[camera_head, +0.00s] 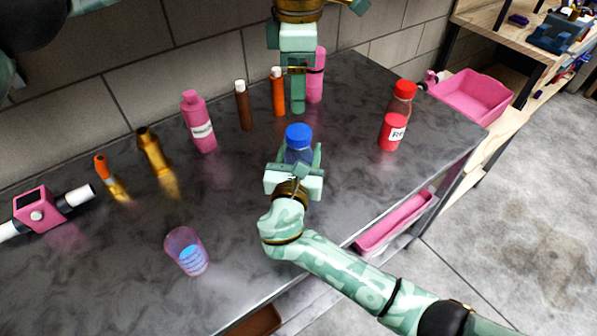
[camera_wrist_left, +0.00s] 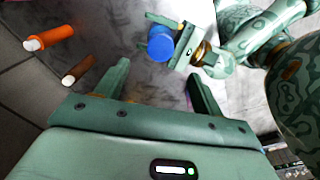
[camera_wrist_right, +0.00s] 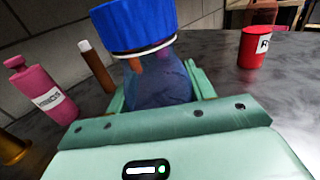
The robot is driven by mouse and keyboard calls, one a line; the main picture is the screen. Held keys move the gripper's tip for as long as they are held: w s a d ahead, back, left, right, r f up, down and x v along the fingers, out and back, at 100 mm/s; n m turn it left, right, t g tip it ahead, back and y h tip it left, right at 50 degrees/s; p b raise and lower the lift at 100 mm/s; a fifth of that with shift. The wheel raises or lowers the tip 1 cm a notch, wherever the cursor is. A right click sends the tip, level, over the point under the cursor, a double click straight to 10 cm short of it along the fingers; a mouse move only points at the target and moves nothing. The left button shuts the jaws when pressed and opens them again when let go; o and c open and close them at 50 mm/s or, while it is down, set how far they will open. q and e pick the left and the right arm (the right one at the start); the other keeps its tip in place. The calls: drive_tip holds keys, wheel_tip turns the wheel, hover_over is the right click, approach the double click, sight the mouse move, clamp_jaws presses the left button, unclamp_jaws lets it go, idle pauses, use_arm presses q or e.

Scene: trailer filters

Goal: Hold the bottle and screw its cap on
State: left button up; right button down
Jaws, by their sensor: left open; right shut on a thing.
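The bottle (camera_head: 298,155) is dark blue and see-through, upright above the counter's middle, partly hidden by my right gripper (camera_head: 300,168). The right gripper is shut around its body; in the right wrist view the bottle (camera_wrist_right: 158,85) stands between the fingers. The blue cap (camera_head: 298,134) sits on top of the bottle. It also shows in the right wrist view (camera_wrist_right: 135,24) and the left wrist view (camera_wrist_left: 160,45). I cannot tell how tight it is. My left gripper (camera_head: 297,106) is open and empty, behind and apart from the cap, fingers pointing down.
Brown (camera_head: 243,105) and orange (camera_head: 278,92) tubes and a pink bottle (camera_head: 316,76) stand near the left gripper. A red bottle (camera_head: 395,120) stands right, a labelled pink bottle (camera_head: 198,122) left. A clear pink cup (camera_head: 186,252) is front left. The counter (camera_head: 110,240) has free room between.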

use_arm(q)
wheel_tip(320, 180, up, 2)
drive_tip(key=shift+r, duration=0.1)
use_arm(e)
drive_tip(key=shift+c, duration=2.3)
unclamp_jaws()
drive_tip(key=shift+s, duration=0.1)
use_arm(q)
drive_tip(key=r+p, duration=0.2)
drive_tip(key=r, duration=0.1)
drive_tip(key=r+p, duration=0.1)
drive_tip(key=r, duration=0.1)
drive_tip(key=shift+s+p, duration=0.3)
drive_tip(key=shift+s, duration=0.1)
use_arm(e)
drive_tip(key=s+a, duration=0.2)
drive_tip(key=s, duration=1.4)
drive_tip(key=shift+a, duration=0.3)
